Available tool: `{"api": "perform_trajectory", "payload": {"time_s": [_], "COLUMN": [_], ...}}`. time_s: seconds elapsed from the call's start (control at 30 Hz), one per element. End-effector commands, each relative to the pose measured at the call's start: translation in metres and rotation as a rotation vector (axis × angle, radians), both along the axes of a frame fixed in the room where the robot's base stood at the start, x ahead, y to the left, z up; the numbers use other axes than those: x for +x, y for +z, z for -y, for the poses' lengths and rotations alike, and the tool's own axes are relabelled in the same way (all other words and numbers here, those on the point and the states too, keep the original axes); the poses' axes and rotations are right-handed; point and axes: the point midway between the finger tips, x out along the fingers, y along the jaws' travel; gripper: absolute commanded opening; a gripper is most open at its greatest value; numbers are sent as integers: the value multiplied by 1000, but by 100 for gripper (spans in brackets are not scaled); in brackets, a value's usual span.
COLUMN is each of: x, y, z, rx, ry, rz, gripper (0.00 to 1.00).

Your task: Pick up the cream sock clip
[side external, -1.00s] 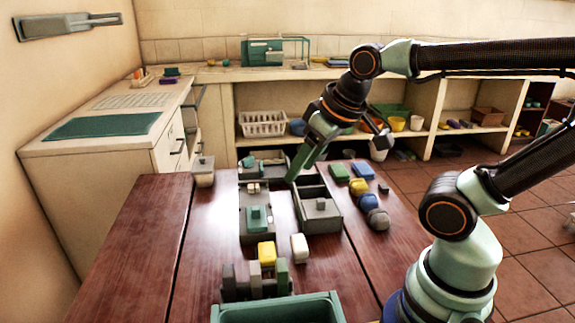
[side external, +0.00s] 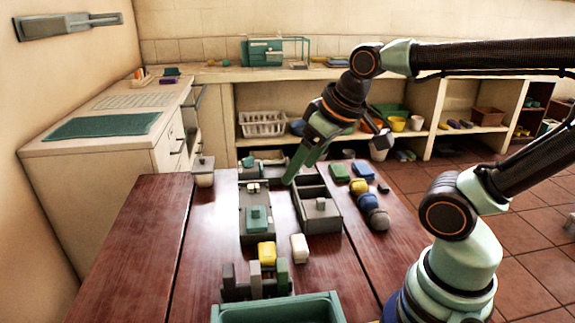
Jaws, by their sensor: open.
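A small cream block (side external: 300,247) stands on the dark red table, just right of a yellow block (side external: 267,253); it looks like the cream sock clip, though its clip shape is too small to make out. My gripper (side external: 336,160) is open and empty, high over the back of the table. Its long green finger points down and left near the grey box, and the other finger is to the right. It is well behind and above the cream block and apart from it. Nothing covers the cream block.
A grey compartment box (side external: 322,222) and a grey tray (side external: 253,236) with a teal piece lie behind the block. A rack of upright pegs (side external: 236,290) and a teal bin (side external: 278,312) are in front. Yellow and blue pieces line the right. The table's left side is clear.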

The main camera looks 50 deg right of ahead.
Motion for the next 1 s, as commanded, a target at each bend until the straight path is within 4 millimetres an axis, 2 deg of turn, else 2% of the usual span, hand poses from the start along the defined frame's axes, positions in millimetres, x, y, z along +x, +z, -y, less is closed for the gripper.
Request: {"api": "perform_trajectory", "payload": {"time_s": [0.17, 0.27, 0.5, 0.63, 0.83, 1.0], "x": [4, 14, 67, 99, 149, 188], "y": [3, 10, 35, 40, 35, 18], "z": [1, 4, 20, 31, 51, 71], "rx": [3, 11, 51, 73, 104, 128], "ry": [-8, -34, -159, -232, -346, -444], "rz": [-5, -26, -112, -159, -233, -293], "gripper": [78, 78, 78, 78, 78, 78]}}
